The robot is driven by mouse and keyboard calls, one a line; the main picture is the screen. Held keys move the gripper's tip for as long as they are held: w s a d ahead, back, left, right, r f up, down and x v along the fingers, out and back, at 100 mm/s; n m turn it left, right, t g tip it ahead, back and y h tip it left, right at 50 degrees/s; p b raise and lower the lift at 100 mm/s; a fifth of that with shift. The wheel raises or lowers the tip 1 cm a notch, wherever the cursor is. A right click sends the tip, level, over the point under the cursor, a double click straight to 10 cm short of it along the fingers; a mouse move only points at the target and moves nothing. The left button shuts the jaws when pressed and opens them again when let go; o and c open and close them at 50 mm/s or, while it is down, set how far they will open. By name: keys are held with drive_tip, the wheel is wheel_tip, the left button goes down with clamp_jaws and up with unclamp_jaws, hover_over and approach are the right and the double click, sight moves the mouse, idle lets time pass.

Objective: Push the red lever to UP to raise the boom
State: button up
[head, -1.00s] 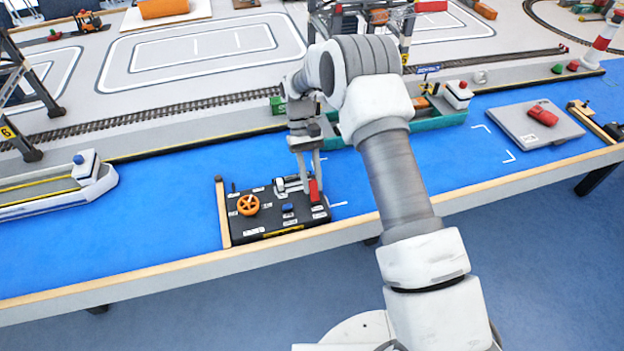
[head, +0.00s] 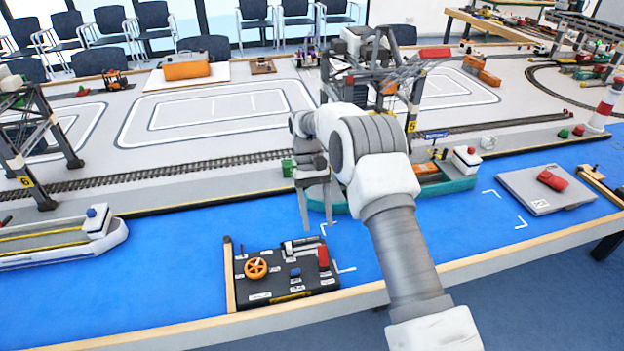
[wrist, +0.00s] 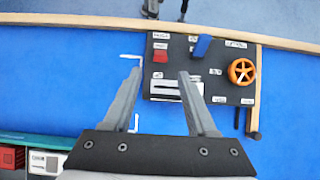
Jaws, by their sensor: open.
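The black control panel (head: 262,289) lies on the blue table strip near its front edge. The red lever (head: 323,257) stands at the panel's right side in the head view. In the wrist view the red lever (wrist: 160,57) shows just beyond and between the fingers. Its labels are too small to read, so I cannot tell its marked position. My gripper (head: 316,222) is open and empty, above and behind the panel, apart from the lever. In the wrist view both fingers of my gripper (wrist: 160,73) are spread.
The panel also holds an orange wheel (head: 256,268), a blue lever (head: 295,272) and a silver-grey part (head: 300,245). A green boat (head: 448,186) floats behind, near my arm. A gantry crane (head: 350,85) stands at the back.

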drive_tip(key=p+v, duration=0.8)
drive_tip(key=v, duration=0.2)
drive_tip(key=shift+p, duration=1.55)
idle(1.5)
